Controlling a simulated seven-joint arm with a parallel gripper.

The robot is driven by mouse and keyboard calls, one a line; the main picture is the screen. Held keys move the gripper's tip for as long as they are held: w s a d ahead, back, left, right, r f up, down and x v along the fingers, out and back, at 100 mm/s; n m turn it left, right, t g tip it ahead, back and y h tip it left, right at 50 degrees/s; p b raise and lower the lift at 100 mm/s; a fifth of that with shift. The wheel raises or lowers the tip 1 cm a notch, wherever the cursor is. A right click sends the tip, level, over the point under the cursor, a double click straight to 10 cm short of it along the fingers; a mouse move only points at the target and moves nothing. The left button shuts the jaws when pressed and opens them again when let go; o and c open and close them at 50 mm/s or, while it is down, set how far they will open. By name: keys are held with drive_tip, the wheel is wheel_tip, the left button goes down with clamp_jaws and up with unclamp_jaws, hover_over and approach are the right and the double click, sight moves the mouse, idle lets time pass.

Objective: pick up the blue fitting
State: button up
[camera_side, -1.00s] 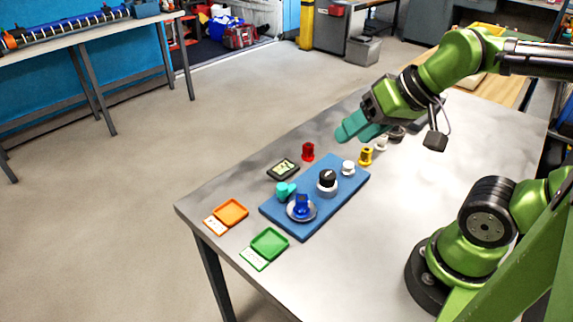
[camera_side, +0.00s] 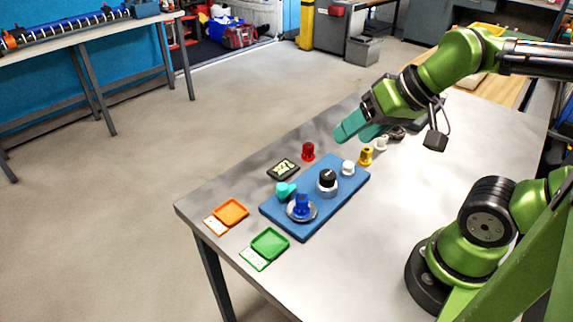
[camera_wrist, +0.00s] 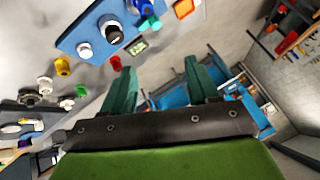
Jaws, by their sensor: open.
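The blue fitting (camera_side: 302,203) stands on a round metal dish (camera_side: 311,216) at the near end of the blue mat (camera_side: 342,204). In the wrist view the blue fitting (camera_wrist: 144,6) shows at the top edge, partly cut off. My gripper (camera_side: 350,130) hangs in the air over the far part of the table, well away from the blue fitting. In the wrist view its teal fingers (camera_wrist: 160,82) are spread with nothing between them.
On the mat are a black-topped knob (camera_side: 327,178), a teal piece (camera_side: 284,190) and a white fitting (camera_side: 348,167). Beside it stand a red fitting (camera_side: 308,151), a yellow fitting (camera_side: 366,156), a small display (camera_side: 284,168), an orange tray (camera_side: 231,211) and a green tray (camera_side: 270,242).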

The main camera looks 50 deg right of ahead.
drive_tip(key=n+g+h, duration=0.2)
drive_tip(key=n+g, duration=0.5)
drive_tip(key=n, duration=0.6)
hover_over(302, 198)
wheel_tip(302, 198, down, 4)
drive_tip(key=f, duration=1)
drive_tip(key=shift+s+a+f, duration=0.25)
drive_tip(key=shift+a+f, duration=0.05)
drive_tip(key=shift+w+d+f, duration=0.15)
drive_tip(key=shift+f, duration=1.25)
drive_tip(key=shift+w+d+f, duration=0.1)
drive_tip(key=shift+d+f, duration=0.05)
drive_tip(key=shift+f, duration=1.2)
